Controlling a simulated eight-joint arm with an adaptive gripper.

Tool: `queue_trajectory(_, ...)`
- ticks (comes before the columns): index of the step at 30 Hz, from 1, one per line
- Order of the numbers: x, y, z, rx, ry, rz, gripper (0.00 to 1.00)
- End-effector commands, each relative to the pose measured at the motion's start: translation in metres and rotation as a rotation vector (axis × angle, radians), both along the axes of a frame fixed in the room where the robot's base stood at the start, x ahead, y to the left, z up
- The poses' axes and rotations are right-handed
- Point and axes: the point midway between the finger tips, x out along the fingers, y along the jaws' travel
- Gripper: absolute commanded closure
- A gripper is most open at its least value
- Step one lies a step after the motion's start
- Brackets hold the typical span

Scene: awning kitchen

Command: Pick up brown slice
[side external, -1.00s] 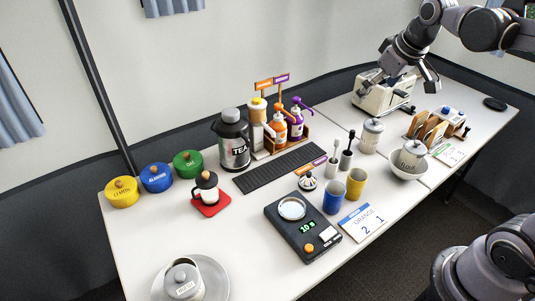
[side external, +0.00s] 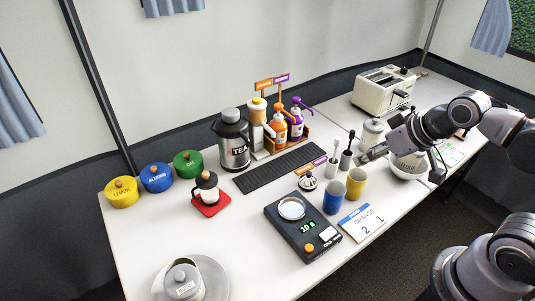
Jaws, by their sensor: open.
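The rack of brown slices, seen earlier at the right of the counter, is now almost fully hidden behind my arm. No brown slice can be made out clearly. My gripper (side external: 403,160) is open, with its fingers spread left and right over the white bowl (side external: 408,175) and the lidded pot in it. It looks empty. Whether it touches the pot or the bowl cannot be told from this view.
A toaster (side external: 384,92) stands at the back right. A calendar card (side external: 362,222) lies in front.

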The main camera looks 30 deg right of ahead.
Motion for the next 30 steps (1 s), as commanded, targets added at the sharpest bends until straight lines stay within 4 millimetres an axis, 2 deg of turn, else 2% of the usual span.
queue_trajectory(11, 0.0, -0.001, 0.0, 0.0, 0.001, -0.001, 0.74)
queue_trajectory(16, 0.012, -0.014, 0.009, 0.007, 0.015, -0.064, 0.74)
queue_trajectory(20, 0.035, -0.042, 0.023, 0.023, 0.041, -0.188, 0.74)
queue_trajectory(23, 0.055, -0.071, 0.032, 0.038, 0.063, -0.302, 0.74)
queue_trajectory(30, 0.097, -0.15, 0.04, 0.074, 0.108, -0.579, 0.74)
